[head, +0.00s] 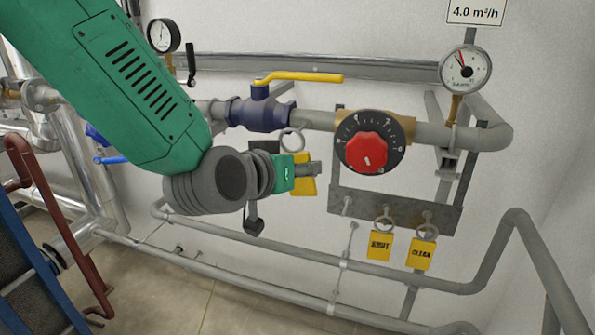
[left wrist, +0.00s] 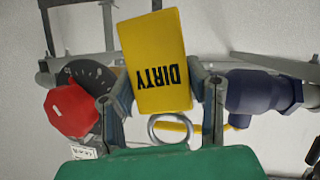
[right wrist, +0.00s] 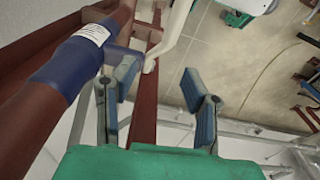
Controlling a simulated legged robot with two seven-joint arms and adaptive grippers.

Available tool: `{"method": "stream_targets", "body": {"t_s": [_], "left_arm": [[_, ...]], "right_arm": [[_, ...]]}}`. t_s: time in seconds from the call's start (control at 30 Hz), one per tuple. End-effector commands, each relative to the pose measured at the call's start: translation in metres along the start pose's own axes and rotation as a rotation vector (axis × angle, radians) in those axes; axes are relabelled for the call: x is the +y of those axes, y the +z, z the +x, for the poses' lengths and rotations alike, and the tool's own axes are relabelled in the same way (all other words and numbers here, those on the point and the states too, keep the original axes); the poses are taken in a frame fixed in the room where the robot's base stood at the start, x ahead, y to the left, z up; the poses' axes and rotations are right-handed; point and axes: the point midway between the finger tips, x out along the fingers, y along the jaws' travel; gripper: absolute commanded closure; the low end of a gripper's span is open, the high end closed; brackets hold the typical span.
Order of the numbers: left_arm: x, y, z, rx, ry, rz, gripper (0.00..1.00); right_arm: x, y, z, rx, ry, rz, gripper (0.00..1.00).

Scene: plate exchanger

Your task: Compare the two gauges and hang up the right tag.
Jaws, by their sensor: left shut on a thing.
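My left gripper (head: 312,170) is shut on the yellow DIRTY tag (left wrist: 155,60), in front of the wall pipe, left of the red knob. The tag's metal ring (left wrist: 168,129) shows on the gripper side. In the head view the tag (head: 304,184) is partly hidden by the fingers. A CLEAN tag (head: 421,254) and another tag (head: 380,245), seemingly reading SHUT, hang from pegs on the grey rack (head: 400,211); its left peg (head: 347,205) is bare. The left gauge (head: 163,36) and right gauge (head: 466,67) show small dials. My right gripper (right wrist: 158,88) is open and empty.
A red knob (head: 368,152) on a black dial and a blue valve (head: 258,114) with a yellow lever (head: 300,76) stand out from the pipe. A sign (head: 476,12) reads 4.0 m³/h. A red-brown pipe (right wrist: 75,65) passes close to my right gripper.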

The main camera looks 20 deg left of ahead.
Motion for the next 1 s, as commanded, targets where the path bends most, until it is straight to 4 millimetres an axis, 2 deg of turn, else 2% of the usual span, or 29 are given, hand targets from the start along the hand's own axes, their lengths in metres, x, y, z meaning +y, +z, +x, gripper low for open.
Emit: {"method": "stream_targets", "body": {"t_s": [0.83,1.0], "left_arm": [[-0.006,-0.015,0.048,0.001,-0.002,0.000,0.89],[-0.009,-0.012,0.057,0.000,-0.001,0.000,0.89]], "right_arm": [[0.000,0.000,0.001,0.000,0.000,-0.001,0.60],[0.000,0.000,0.005,0.000,0.000,-0.001,0.60]]}}
